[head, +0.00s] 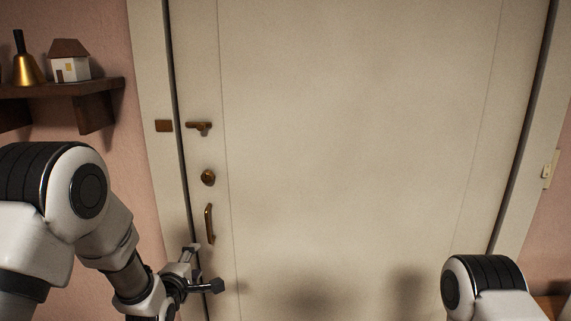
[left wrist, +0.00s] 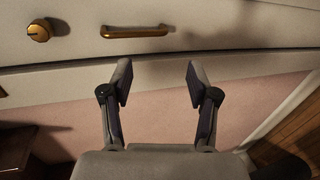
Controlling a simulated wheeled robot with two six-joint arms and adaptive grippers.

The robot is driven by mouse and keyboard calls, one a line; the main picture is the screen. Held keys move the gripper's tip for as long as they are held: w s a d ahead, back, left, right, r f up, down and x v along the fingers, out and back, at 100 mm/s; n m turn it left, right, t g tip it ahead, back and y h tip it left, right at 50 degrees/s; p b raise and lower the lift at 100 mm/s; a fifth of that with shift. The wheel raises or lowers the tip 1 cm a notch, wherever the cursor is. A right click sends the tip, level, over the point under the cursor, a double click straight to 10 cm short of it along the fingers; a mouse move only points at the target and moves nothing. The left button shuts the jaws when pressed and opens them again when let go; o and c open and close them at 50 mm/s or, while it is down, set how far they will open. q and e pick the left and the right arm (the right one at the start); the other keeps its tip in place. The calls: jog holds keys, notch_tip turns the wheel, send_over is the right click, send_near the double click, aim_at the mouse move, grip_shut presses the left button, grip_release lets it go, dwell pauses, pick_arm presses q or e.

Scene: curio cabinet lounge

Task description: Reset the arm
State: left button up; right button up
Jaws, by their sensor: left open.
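My left gripper (head: 204,268) is in front of the lower left part of the cream door (head: 360,130), just below the brass pull handle (head: 210,224). In the left wrist view the left gripper (left wrist: 158,80) is open, with nothing between its fingers. The pull handle (left wrist: 137,31) shows there beyond the fingertips, apart from them. My left arm (head: 95,200) is bent and comes in from the left. Part of my right arm (head: 485,285) shows at the lower right; its gripper is out of view.
A round knob (head: 208,177) and a brass latch (head: 199,126) sit above the handle, with a plate (head: 163,126) on the frame. A wall shelf (head: 70,90) at left holds a bell (head: 26,68) and a small house (head: 70,66). A light switch (head: 547,171) is at right.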

pick_arm(q)
jog(key=s+f+m+g, duration=0.2)
jog(key=s+f+g, duration=0.2)
jog(key=s+f, duration=0.75)
jog(key=s+f+m+g, duration=0.1)
jog(key=s+f+g, duration=0.3)
jog(key=s+f, duration=0.7)
jog(key=s+f+m+g, duration=0.3)
jog(key=s+m, duration=0.4)
jog(key=s, duration=0.2)
jog(key=s+f+m+g, duration=0.4)
jog(key=s+m, duration=0.3)
jog(key=s, duration=0.3)
jog(key=shift+s+a+f+m+y, duration=0.15)
jog(key=shift+a+f+m+y, duration=0.15)
jog(key=shift+a, duration=0.15)
